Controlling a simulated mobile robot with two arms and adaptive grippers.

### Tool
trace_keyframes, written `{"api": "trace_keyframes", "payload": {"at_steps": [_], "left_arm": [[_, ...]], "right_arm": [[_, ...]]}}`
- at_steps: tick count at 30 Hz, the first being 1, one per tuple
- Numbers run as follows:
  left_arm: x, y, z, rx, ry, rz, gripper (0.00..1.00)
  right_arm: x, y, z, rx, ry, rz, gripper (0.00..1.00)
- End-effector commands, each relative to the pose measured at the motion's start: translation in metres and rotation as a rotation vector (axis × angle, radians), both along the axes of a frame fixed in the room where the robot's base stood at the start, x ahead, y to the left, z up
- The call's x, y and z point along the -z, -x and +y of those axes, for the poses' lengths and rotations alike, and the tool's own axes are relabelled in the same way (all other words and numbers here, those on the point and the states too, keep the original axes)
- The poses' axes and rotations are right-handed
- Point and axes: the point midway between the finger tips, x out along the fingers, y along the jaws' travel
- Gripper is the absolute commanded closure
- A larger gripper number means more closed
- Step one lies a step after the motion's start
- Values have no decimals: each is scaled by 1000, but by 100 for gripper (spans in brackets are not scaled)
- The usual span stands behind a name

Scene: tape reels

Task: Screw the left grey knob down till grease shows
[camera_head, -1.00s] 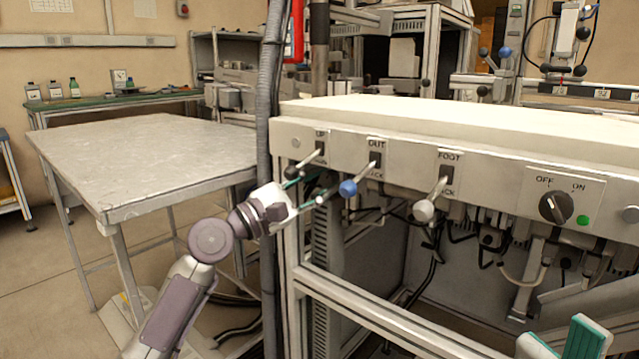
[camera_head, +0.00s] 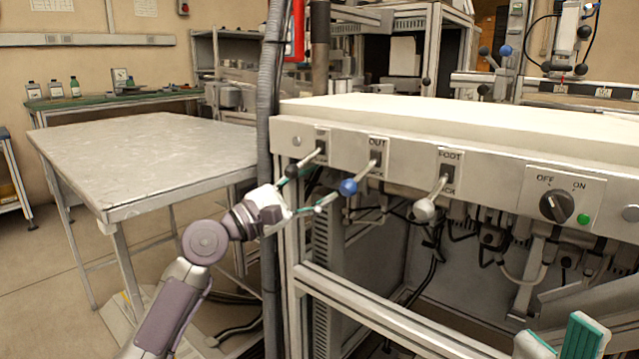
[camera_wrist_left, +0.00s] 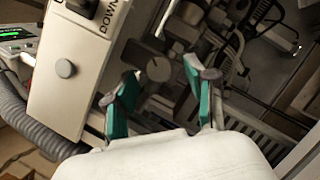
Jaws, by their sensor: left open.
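A round grey knob (camera_head: 296,141) sits on the left end of the white machine's front panel; it also shows in the left wrist view (camera_wrist_left: 65,68). In that wrist view a second round grey cap (camera_wrist_left: 158,69) with a small red mark lies beyond and between my fingertips, below the panel; I cannot tell which one the task names. My left gripper (camera_head: 316,193) is open and empty, below the panel's left end; its teal fingers (camera_wrist_left: 163,80) stand apart. No grease can be made out. My right gripper (camera_head: 557,338) is open at the bottom right edge.
Levers with a black ball (camera_head: 291,171), a blue ball (camera_head: 348,187) and a grey ball (camera_head: 424,211) jut from the panel near my left gripper. A grey hose (camera_head: 269,100) stands left of the machine. A bare metal table (camera_head: 140,150) is further left.

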Motion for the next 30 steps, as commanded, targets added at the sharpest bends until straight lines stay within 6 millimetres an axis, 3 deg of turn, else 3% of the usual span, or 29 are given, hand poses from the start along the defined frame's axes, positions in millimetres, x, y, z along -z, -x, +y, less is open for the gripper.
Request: {"api": "trace_keyframes", "payload": {"at_steps": [9,15,30], "left_arm": [[19,39,51,-3,-3,2,44],[27,57,76,-2,-2,2,44],[30,64,84,-7,-3,-4,44]], "right_arm": [[0,0,0,-1,-3,1,60],[0,0,0,-1,-3,1,60],[0,0,0,-1,-4,1,60]]}}
